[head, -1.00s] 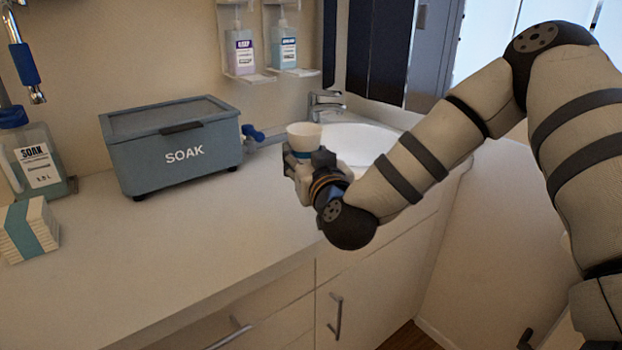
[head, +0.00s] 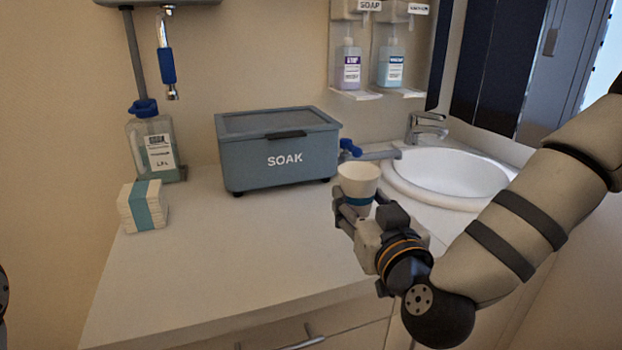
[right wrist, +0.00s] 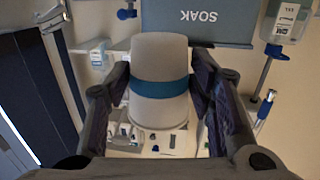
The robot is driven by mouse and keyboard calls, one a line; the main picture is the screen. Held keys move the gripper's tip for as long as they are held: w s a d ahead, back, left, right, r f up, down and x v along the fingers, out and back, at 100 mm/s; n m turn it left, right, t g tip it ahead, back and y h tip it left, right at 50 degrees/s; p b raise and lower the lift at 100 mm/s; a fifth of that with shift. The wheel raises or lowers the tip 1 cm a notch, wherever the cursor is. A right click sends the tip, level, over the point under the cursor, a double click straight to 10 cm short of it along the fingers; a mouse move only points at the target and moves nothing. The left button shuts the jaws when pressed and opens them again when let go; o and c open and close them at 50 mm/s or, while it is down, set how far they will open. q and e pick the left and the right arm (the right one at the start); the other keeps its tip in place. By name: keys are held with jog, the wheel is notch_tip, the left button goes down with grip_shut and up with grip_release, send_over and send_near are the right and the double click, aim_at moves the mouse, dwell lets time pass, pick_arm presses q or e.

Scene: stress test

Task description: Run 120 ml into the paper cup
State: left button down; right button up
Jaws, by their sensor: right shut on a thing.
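The paper cup (head: 357,175) is white with a teal band and stands upright in my right gripper (head: 357,208). The gripper is shut on it and holds it above the counter, in front of the sink. In the right wrist view the cup (right wrist: 158,65) sits between the two dark fingers. The inside of the cup cannot be made out. A blue-handled tap (head: 350,148) sticks out at the right side of the grey SOAK box (head: 278,160), just behind the cup. A nozzle with a blue grip (head: 167,65) hangs at the upper left. My left gripper is out of view.
The front of the counter (head: 230,270) is clear.

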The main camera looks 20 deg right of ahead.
jog(key=w+d+m+h, duration=0.2)
jog(key=w+d+h, duration=0.2)
jog(key=d, duration=0.7)
jog(key=shift+w+m+g, duration=0.4)
jog(key=shift+w, duration=0.15)
